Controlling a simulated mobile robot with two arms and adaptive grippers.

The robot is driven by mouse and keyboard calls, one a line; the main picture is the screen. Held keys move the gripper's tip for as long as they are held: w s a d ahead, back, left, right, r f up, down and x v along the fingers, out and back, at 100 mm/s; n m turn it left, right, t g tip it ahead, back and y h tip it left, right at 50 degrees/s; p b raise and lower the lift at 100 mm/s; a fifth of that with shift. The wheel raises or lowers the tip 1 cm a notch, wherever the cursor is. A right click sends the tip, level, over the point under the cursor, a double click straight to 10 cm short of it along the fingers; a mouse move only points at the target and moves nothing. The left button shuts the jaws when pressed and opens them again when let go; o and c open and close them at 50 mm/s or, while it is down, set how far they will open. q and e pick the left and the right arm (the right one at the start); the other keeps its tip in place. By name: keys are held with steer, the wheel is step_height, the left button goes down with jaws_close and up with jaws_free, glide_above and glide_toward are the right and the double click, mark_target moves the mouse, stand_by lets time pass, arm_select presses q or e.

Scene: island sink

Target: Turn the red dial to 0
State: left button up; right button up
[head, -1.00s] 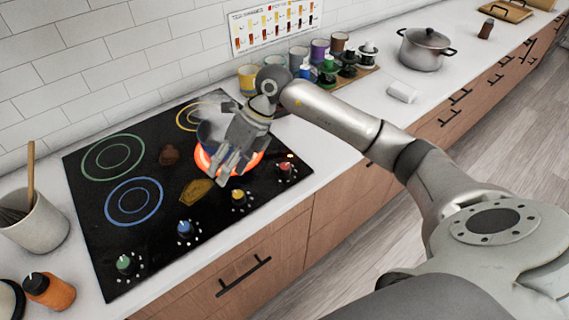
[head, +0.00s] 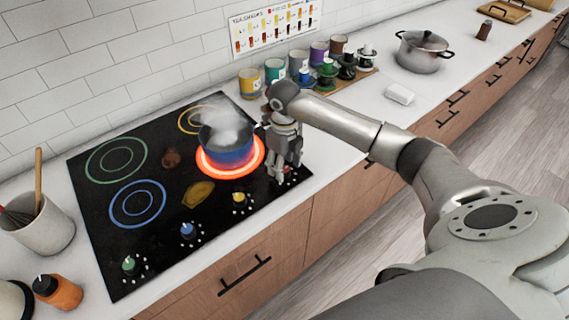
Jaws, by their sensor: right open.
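The red dial (head: 287,170) is the rightmost knob along the front of the black cooktop (head: 118,260). It is mostly hidden by my right gripper (head: 285,173), whose fingers point down and stand around or just above it. The right gripper is open; I cannot tell whether its fingers touch the dial. The burner (head: 252,168) behind the dial glows orange-red under a steaming blue pot (head: 235,156). My left gripper is out of view.
Yellow (head: 239,197), blue (head: 187,230) and green (head: 129,264) dials line the cooktop front to the left. A spoon rest (head: 198,194) lies near the pot. Cans (head: 250,83) stand behind. A lidded pot (head: 424,51) is farther right.

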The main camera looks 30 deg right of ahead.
steer(key=shift+f, duration=0.85)
steer(key=c, duration=1)
steer(key=shift+f+n+b, duration=0.15)
steer(key=shift+n+b, duration=0.75)
steer(key=shift+b, duration=0.15)
steer(key=n+b, duration=0.9)
steer(key=n, duration=0.1)
steer(key=shift+n+b, duration=0.3)
steer(key=shift+b, duration=0.05)
steer(key=shift+r+n+b, duration=0.2)
steer(key=shift+n+b, duration=0.9)
steer(key=shift+n, duration=0.7)
steer(key=o, duration=1)
